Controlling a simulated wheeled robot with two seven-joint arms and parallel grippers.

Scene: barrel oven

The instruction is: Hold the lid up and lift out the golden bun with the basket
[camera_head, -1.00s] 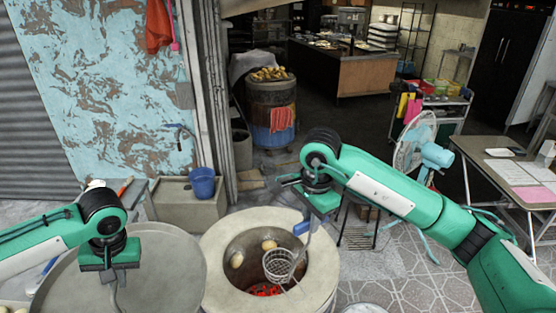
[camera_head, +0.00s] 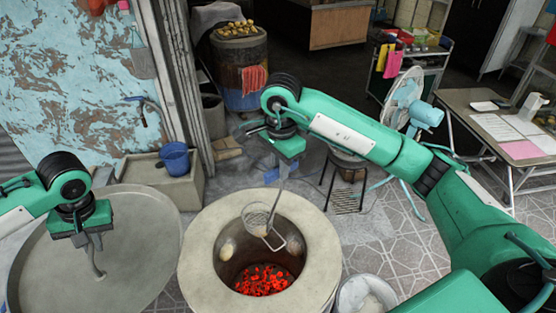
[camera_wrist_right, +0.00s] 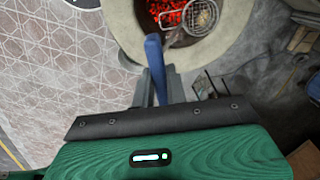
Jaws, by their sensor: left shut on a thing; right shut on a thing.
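My left gripper (camera_head: 92,240) is shut on the handle of the large round grey lid (camera_head: 140,215), which is held to the left of the barrel oven (camera_head: 325,255). My right gripper (camera_head: 284,172) is shut on the blue handle of the wire basket; the handle shows in the right wrist view (camera_wrist_right: 155,65). The basket (camera_head: 257,214) hangs at the back of the oven mouth and also shows in the right wrist view (camera_wrist_right: 202,14). Pale buns cling to the inner wall at left (camera_head: 227,248) and right (camera_head: 295,243). I cannot tell whether the basket holds a bun.
Red coals (camera_head: 264,281) glow at the oven bottom. A metal bowl (camera_head: 366,296) stands at the oven's front right. A stool (camera_head: 347,190) and fan (camera_head: 412,115) stand at the right. A blue bucket (camera_head: 174,158) sits on a ledge behind the lid.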

